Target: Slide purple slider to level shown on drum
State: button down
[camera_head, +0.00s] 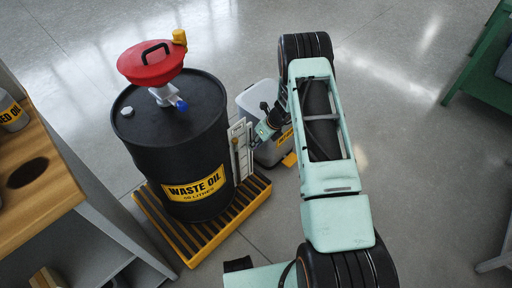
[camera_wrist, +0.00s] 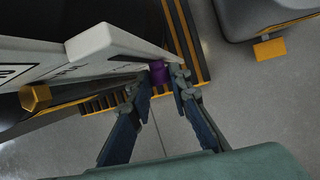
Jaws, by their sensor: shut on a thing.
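The black waste oil drum (camera_head: 178,140) stands upright with a red funnel (camera_head: 151,62) on top. A pale gauge board (camera_head: 241,148) is upright at the drum's right side. In the wrist view the gauge board (camera_wrist: 120,45) runs across the upper left, seen edge-on. The purple slider (camera_wrist: 159,73) shows at the board's edge, between my fingertips. My gripper (camera_wrist: 160,82) is shut on the purple slider. In the head view my gripper (camera_head: 255,143) is at the board's right edge, and the slider is hidden there. The level mark on the drum cannot be read from these views.
The drum stands on a yellow-edged slatted pallet (camera_head: 252,197). A grey bin (camera_head: 262,97) stands close behind my gripper, and it shows at the wrist view's upper right (camera_wrist: 240,18). A wooden-topped bench (camera_head: 50,170) is at left, a green table (camera_head: 475,75) at far right. Open floor lies between.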

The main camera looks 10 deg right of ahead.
jog(key=shift+r, duration=0.65)
jog(key=c, duration=1.8)
grip_release()
jog(key=shift+o, duration=0.2)
jog(key=v, duration=1.2)
